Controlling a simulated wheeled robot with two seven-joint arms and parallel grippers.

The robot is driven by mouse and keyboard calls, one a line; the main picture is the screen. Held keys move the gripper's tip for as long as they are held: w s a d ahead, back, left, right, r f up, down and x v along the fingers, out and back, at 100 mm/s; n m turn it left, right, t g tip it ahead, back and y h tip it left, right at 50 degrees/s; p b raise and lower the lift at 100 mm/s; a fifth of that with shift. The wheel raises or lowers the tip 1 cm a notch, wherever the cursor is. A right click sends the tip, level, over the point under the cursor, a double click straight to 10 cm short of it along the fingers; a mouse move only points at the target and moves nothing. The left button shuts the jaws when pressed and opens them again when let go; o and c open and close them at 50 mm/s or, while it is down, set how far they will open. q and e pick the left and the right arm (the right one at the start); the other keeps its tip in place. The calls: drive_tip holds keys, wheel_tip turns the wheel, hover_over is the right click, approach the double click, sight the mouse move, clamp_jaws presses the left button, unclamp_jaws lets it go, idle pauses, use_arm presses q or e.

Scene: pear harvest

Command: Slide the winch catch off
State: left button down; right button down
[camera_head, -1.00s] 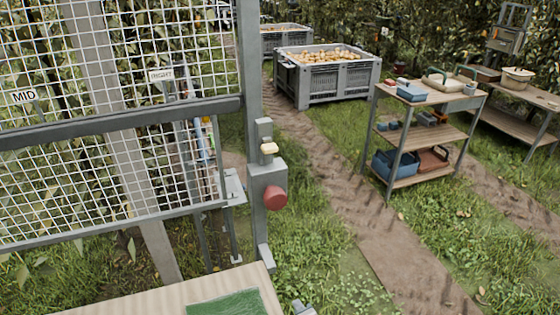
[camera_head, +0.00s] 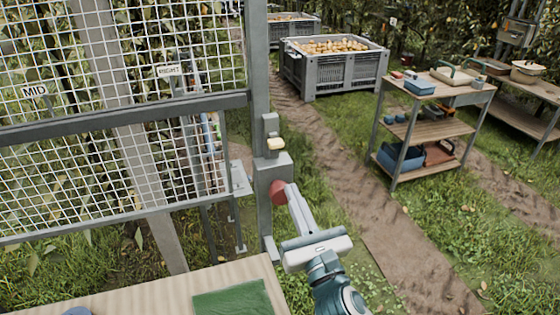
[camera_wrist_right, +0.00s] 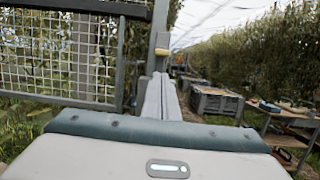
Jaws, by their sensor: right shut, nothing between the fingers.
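The winch housing (camera_head: 273,222) is a grey box and bracket on the upright post beside the mesh gate. A small cream catch (camera_head: 276,144) sticks out of its upper part, and a round red knob (camera_head: 276,192) sits lower on it. My right gripper (camera_head: 291,186) is shut and empty. Its fingertips overlap the red knob's right side in the head view, below the cream catch; I cannot tell whether they touch. In the right wrist view the shut fingers (camera_wrist_right: 160,97) point at the post, with the cream catch (camera_wrist_right: 162,52) just above their tips. My left gripper is out of view.
A mesh gate (camera_head: 120,108) with MID and RIGHT labels fills the left. A wooden table with a green mat (camera_head: 232,303) is at the bottom. A shelf cart (camera_head: 432,130) and a grey crate of pears (camera_head: 335,72) stand beyond. The dirt path between is clear.

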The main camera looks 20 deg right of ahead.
sight(275, 148)
drive_tip(key=shift+r, duration=0.1)
idle(0.3)
drive_tip(key=p+x, duration=0.3)
drive_tip(key=x, duration=0.6)
drive_tip(key=shift+w+p, duration=0.3)
drive_tip(key=shift+w, duration=0.2)
drive_tip(key=shift+r, duration=0.15)
wheel_tip(275, 148, up, 4)
drive_tip(key=p, duration=0.4)
